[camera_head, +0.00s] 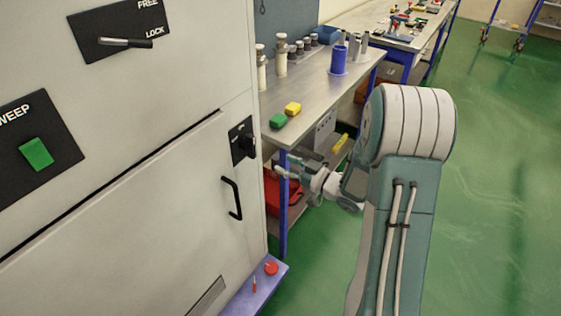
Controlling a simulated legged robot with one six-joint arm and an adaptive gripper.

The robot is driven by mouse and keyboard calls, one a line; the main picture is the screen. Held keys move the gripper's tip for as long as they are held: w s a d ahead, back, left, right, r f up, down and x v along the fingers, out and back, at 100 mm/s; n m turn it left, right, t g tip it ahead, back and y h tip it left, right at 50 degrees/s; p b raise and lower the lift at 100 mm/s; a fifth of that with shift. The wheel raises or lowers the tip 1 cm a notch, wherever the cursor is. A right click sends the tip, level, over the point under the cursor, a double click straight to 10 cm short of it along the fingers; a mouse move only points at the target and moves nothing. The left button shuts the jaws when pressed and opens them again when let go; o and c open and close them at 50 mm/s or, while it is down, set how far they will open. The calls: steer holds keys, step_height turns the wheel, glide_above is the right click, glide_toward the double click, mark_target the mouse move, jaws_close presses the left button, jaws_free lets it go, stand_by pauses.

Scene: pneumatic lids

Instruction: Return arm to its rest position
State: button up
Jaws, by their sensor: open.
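My arm rises from the bottom of the view, with a teal and white link and a large rounded joint at the right of centre. My gripper (287,168) points left from behind this joint. It is open and I see nothing between its fingers. It is in front of the workbench's near end and a little right of the cabinet's black door handle (232,198), apart from it in the picture. Part of the wrist is hidden behind my arm.
The large grey cabinet (110,120) fills the left side, with a green SWEEP switch (37,153) and a FREE/LOCK lever (112,43). A workbench (310,92) holds green and yellow blocks and a blue cup (339,59). A red bin (283,197) sits below. Green floor at right is clear.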

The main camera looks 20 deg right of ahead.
stand_by(0.3)
steer(key=s+d+r+m+g+h, duration=0.15)
steer(key=s+r+m+h, duration=0.3)
steer(key=r+h, duration=0.75)
steer(key=s+a+m+g, duration=0.1)
steer(key=s+a+g, duration=0.2)
steer(key=s, duration=0.8)
steer(key=s+a+r+m+g+y, duration=0.1)
steer(key=s+a+g, duration=0.3)
steer(key=s, duration=0.7)
steer(key=shift+s+a+y, duration=0.25)
steer(key=shift+a+y, duration=0.05)
steer(key=shift+a, duration=0.5)
steer(key=shift+m, duration=0.25)
